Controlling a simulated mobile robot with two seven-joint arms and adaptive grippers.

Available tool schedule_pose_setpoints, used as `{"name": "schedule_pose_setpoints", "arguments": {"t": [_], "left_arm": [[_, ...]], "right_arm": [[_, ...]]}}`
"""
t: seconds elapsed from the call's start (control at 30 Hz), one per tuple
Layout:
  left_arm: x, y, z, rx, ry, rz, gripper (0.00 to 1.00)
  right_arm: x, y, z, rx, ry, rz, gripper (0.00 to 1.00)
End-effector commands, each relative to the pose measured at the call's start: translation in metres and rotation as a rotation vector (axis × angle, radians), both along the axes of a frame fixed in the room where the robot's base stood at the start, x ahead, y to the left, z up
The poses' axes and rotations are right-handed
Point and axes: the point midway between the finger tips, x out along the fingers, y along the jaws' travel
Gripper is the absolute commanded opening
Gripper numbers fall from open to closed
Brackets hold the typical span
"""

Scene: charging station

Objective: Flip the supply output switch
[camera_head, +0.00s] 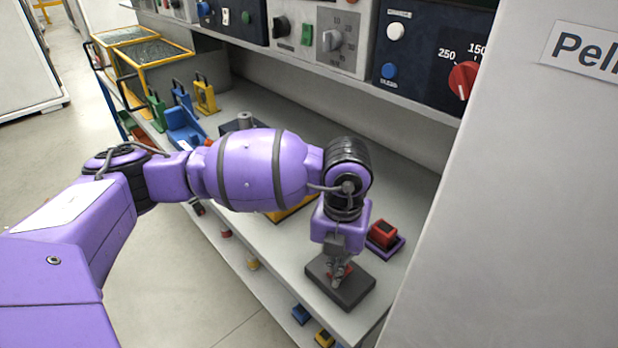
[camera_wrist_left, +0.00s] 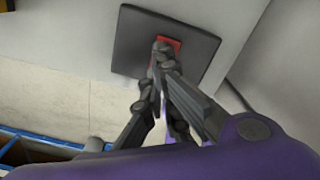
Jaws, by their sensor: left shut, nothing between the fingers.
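A dark grey switch box (camera_head: 352,291) with a red rocker (camera_head: 347,270) on top sits on the grey shelf near its front right end. My left gripper (camera_head: 339,283) points down over the box and is shut, with nothing held. In the left wrist view the fingertips (camera_wrist_left: 160,50) lie over the red rocker (camera_wrist_left: 172,46) on the dark plate (camera_wrist_left: 200,40). The fingers hide part of the rocker. I cannot tell whether they touch it or which way it is tipped. My right gripper is not in view.
A smaller red switch on a purple base (camera_head: 384,238) stands behind the box, near the grey wall panel (camera_head: 520,200). A control panel with knobs (camera_head: 335,38) runs above the shelf. Blue (camera_head: 183,125) and yellow (camera_head: 206,97) items stand at the shelf's far left.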

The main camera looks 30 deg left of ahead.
Motion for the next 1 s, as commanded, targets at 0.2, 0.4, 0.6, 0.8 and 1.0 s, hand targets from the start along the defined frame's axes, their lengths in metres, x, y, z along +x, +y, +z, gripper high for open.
{"name": "schedule_pose_setpoints", "arguments": {"t": [0.2,0.4,0.6,0.8,1.0], "left_arm": [[0.001,-0.001,-0.003,-0.001,-0.002,-0.001,0.00],[0.001,-0.001,-0.006,0.000,-0.003,-0.001,0.00],[0.001,-0.001,-0.009,0.000,-0.003,-0.001,0.00],[0.001,-0.001,-0.012,0.000,-0.003,-0.001,0.00],[0.001,-0.001,-0.012,-0.001,-0.002,-0.001,0.00]], "right_arm": [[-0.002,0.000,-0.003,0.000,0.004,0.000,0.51],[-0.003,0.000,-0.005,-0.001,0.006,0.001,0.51],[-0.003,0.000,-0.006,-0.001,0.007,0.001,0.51],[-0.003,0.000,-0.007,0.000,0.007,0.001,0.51],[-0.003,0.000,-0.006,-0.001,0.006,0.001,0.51]]}}
